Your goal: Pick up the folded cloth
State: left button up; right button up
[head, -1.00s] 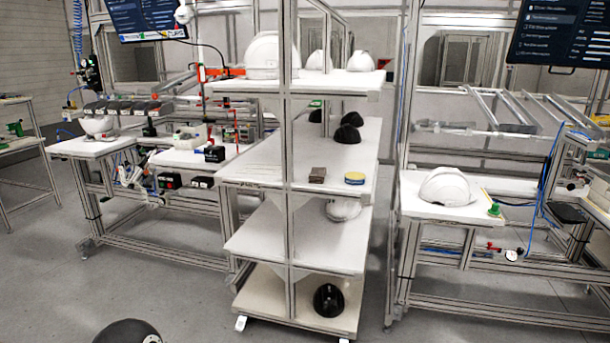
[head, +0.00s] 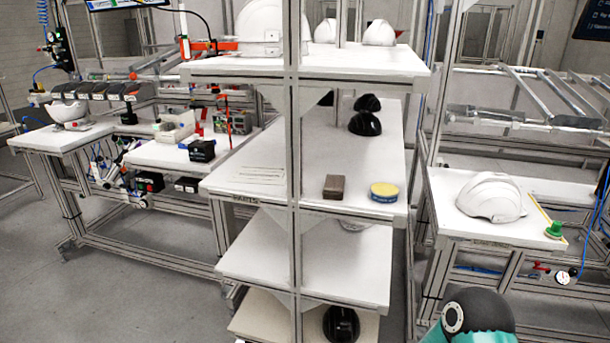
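A small brown, block-shaped item (head: 334,187) lies on the middle shelf (head: 330,150) of the rack, near its front edge. It may be the folded cloth, but at this size I cannot tell for certain. Just to its right, and apart from it, is a round yellow and blue tin (head: 384,192). Neither of my grippers is in view. Part of my own arm, teal and black, shows at the bottom right, well below and in front of the shelf.
A rack post (head: 293,140) stands just left of the brown item. Black helmet shells (head: 365,123) sit farther back on the same shelf. The top shelf (head: 350,62) overhangs with white shells. A right-hand bench holds a white helmet (head: 491,197) and a green object (head: 555,229).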

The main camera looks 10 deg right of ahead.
aim_at(334, 184)
jog(key=z, duration=0.45)
jog(key=i, duration=1.25)
jog(key=z, duration=0.85)
jog(key=k, duration=0.9)
jog(key=z, duration=0.15)
jog(key=i, duration=0.9)
jog(key=u, duration=0.05)
